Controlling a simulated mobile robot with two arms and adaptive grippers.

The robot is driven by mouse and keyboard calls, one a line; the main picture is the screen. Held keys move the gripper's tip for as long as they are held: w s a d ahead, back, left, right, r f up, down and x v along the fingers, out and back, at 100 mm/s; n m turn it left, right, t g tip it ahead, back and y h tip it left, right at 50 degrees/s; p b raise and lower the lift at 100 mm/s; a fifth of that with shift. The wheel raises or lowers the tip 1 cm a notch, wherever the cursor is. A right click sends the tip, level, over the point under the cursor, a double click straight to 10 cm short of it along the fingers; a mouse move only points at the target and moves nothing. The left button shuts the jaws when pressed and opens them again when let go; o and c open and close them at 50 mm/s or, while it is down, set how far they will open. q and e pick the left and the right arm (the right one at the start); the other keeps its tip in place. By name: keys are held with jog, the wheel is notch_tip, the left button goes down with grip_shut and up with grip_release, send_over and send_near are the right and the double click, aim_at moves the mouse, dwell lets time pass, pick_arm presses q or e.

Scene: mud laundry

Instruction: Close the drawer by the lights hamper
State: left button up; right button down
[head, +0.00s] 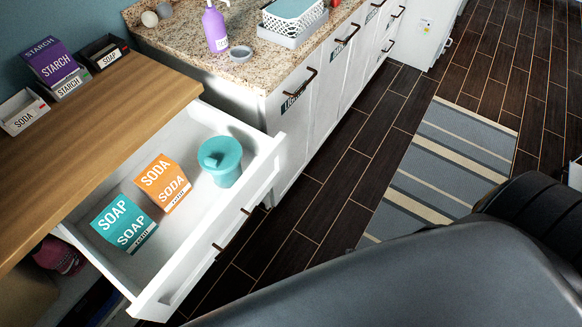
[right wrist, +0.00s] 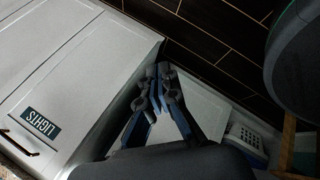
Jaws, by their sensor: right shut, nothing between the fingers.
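The open drawer (head: 268,170) sticks out from under the wooden counter in the head view. It is white with a dark bar handle (head: 230,231) on its front. My right gripper (right wrist: 161,74) is shut and empty, near a pale panel (right wrist: 198,108) that may be the drawer. My left gripper is out of view.
A granite counter (head: 180,50) holds a purple pump bottle (head: 215,28) and a teal-and-white basket (head: 292,14). Starch, soap and soda trays stand on the wooden counter (head: 120,110). A striped rug (head: 440,160) lies on the dark floor. My right arm covers the lower right.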

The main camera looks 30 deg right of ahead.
aim_at(284, 157)
jog(key=w+d+r+n+t+y+b, duration=0.1)
jog(key=w+d+r+n+t+b, duration=0.2)
jog(key=w+r+n, duration=0.45)
jog(key=w+a+r+n+t+y+b, duration=0.2)
jog(key=w+a+r+n+t+y, duration=0.15)
jog(key=r+n, duration=0.7)
jog(key=w+a+r+n+t+y+b, duration=0.25)
jog(key=r+n+y, duration=0.25)
jog(key=r+n, duration=0.55)
jog(key=shift+g, duration=0.5)
jog(key=p+x, duration=0.1)
jog(key=x, duration=0.3)
jog(key=p+x, duration=0.1)
jog(key=x, duration=0.3)
jog(key=d+f+p+x, duration=0.1)
jog(key=x, duration=0.3)
jog(key=shift+w, duration=0.25)
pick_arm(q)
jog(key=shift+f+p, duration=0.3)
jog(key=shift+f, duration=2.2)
pick_arm(e)
jog(key=shift+w+a+f, duration=0.15)
jog(key=shift+w+a, duration=0.25)
jog(key=shift+w, duration=0.2)
